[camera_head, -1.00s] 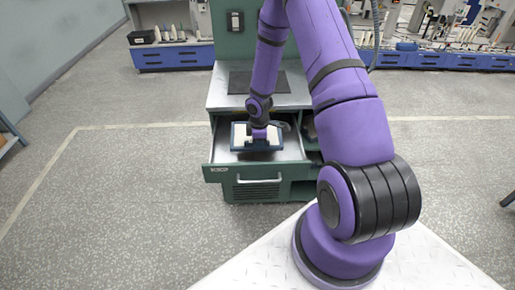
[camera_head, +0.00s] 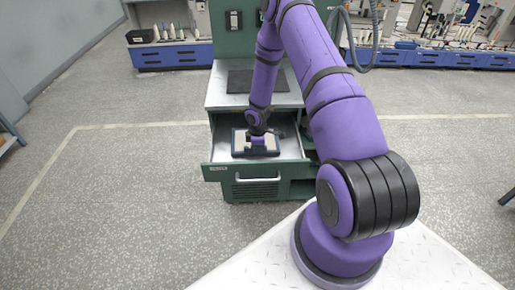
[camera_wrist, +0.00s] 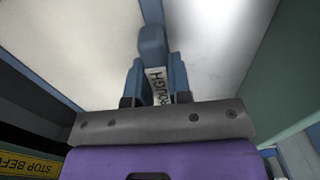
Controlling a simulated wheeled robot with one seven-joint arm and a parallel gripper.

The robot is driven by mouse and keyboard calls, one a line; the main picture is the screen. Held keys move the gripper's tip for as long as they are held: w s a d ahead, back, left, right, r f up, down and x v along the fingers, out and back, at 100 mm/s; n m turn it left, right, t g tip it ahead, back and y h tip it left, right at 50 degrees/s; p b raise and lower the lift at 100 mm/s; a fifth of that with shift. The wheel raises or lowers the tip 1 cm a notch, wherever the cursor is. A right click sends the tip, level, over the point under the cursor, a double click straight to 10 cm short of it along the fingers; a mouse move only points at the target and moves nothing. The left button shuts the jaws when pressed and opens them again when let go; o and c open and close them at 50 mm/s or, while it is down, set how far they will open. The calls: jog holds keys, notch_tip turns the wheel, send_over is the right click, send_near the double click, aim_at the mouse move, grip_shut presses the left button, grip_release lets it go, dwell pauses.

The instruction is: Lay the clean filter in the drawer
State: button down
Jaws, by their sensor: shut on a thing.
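The filter (camera_head: 240,145) is a cream panel in a dark blue frame. My gripper (camera_head: 258,143) is shut on the filter's blue middle part, which also shows between the fingers (camera_wrist: 156,82) in the wrist view with a partly hidden letter label. The cream panel fills the upper left of the wrist view (camera_wrist: 70,40). The drawer (camera_head: 296,150) is pulled out of the green cabinet, with a pale metal inside. The filter is inside the drawer's outline, roughly level. I cannot tell whether it touches the drawer floor.
The green cabinet (camera_head: 216,92) has a metal top with a dark mat (camera_head: 255,80) above the drawer. A yellow warning label (camera_wrist: 28,163) shows at the wrist view's lower left. The floor to the left is clear.

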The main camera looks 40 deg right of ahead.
jog(key=shift+f, duration=0.1)
jog(key=c, duration=1.1)
grip_release()
jog(key=shift+o, duration=0.2)
